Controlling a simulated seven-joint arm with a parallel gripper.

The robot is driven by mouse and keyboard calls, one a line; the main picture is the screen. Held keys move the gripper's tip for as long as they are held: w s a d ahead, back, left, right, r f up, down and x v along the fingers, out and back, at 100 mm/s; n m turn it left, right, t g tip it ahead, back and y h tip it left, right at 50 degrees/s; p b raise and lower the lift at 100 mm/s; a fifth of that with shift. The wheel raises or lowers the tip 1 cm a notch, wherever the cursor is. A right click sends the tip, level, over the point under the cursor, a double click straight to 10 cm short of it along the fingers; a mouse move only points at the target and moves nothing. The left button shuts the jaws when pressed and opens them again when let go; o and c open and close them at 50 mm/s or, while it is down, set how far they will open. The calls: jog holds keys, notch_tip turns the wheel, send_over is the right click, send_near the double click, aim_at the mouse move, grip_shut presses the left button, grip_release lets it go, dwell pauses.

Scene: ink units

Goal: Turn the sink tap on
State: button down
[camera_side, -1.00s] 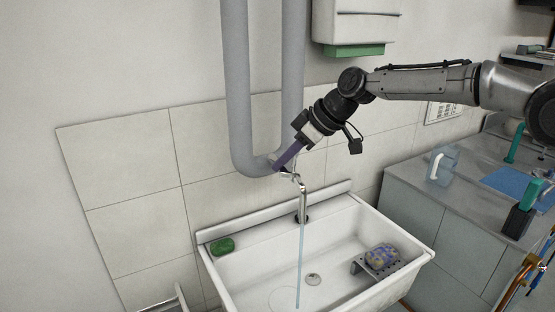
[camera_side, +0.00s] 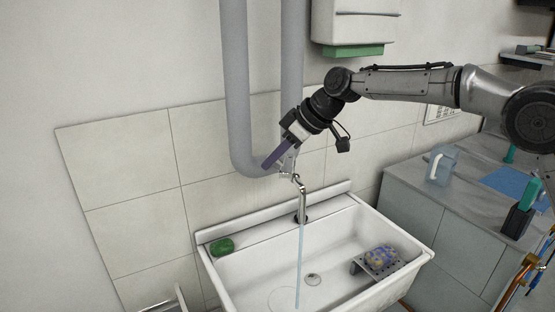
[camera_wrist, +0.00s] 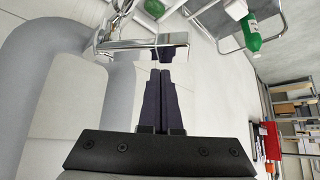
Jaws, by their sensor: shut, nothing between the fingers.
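The chrome sink tap (camera_side: 302,205) stands over the white basin, and a thin pale-blue stream of water (camera_side: 298,265) falls from it into the basin. My gripper (camera_side: 267,166) is at the upper left of the tap, its dark purple fingers pointing down and left. The fingers are shut with nothing between them. In the wrist view the fingertips (camera_wrist: 162,68) are close to a shiny chrome part of the tap (camera_wrist: 145,44). I cannot tell whether they touch it.
The white sink (camera_side: 240,278) holds a green soap (camera_side: 222,246) on its left ledge and a patterned sponge (camera_side: 381,256) on a rack. Thick grey pipes (camera_side: 238,100) run down the wall close behind my gripper. A counter with a clear jug (camera_side: 442,165) is at right.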

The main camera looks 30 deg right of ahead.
jog(key=r, duration=0.2)
jog(key=s+d+r, duration=0.1)
jog(key=r, duration=0.2)
jog(key=s+d+r, duration=0.1)
jog(key=r, duration=0.1)
jog(key=shift+d+r, duration=0.15)
jog(key=shift+r, duration=0.2)
jog(key=shift+s+f+m, duration=0.15)
jog(key=shift+s+m, duration=0.05)
jog(key=shift+m, duration=0.5)
jog(key=s+f+m+g+y, duration=0.1)
jog(key=s+f+m, duration=0.15)
jog(key=m, duration=0.25)
jog(key=m+y, duration=0.1)
jog(key=m, duration=0.8)
send_near(286, 168)
jog(key=s+d, duration=0.6)
jog(key=d, duration=0.1)
jog(key=w+a+f, duration=0.5)
jog(key=w+a, duration=0.2)
jog(key=a, duration=0.2)
jog(key=shift+w+f+t, duration=0.25)
jog(key=shift+f+t, duration=0.1)
jog(key=shift+t, duration=0.05)
